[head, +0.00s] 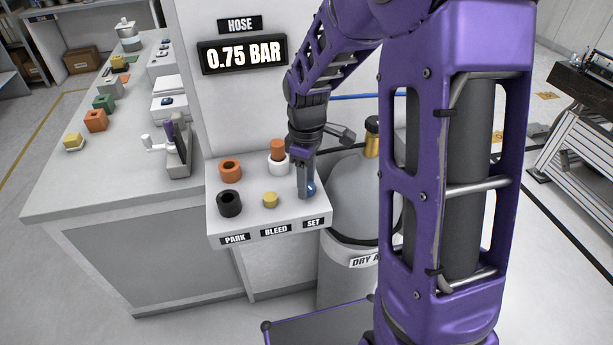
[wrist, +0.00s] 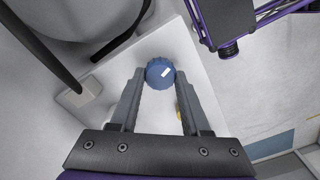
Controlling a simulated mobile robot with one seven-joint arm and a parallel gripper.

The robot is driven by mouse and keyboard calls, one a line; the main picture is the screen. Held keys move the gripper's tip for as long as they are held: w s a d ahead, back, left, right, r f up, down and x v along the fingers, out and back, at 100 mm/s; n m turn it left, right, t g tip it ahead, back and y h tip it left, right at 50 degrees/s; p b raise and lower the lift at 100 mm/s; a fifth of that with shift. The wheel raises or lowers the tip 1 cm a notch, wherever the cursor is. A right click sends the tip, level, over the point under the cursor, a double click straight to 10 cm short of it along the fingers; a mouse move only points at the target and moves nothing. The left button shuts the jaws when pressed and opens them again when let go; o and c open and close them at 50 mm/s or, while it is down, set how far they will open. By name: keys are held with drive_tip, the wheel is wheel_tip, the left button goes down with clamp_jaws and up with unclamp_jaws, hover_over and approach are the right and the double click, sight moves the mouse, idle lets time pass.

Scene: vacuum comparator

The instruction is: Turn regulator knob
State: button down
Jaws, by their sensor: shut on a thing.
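The blue regulator knob (wrist: 160,73) has a ribbed edge and a white mark on its face. It sits at the SET label (head: 313,223), at the right front of a white panel (head: 248,217). My gripper (wrist: 159,78) has one finger on each side of the knob, shut on it. In the head view my gripper (head: 308,192) comes down from above and hides most of the knob. A display (head: 244,55) under the HOSE sign reads 0.75 BAR.
The panel also holds an orange ring (head: 230,170), a black ring (head: 229,203), a yellow knob (head: 270,200) and an orange plug in a white collar (head: 279,166). A grey gas cylinder (head: 360,190) stands close on the right. A bench (head: 70,200) with several coloured blocks is at left.

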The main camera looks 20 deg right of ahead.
drive_tip(key=shift+n, duration=0.6)
drive_tip(key=shift+n+p, duration=0.3)
drive_tip(key=shift+c, duration=1.9)
unclamp_jaws()
wheel_tip(320, 180, up, 18)
drive_tip(key=shift+f, duration=0.25)
drive_tip(key=shift+w+a, duration=0.1)
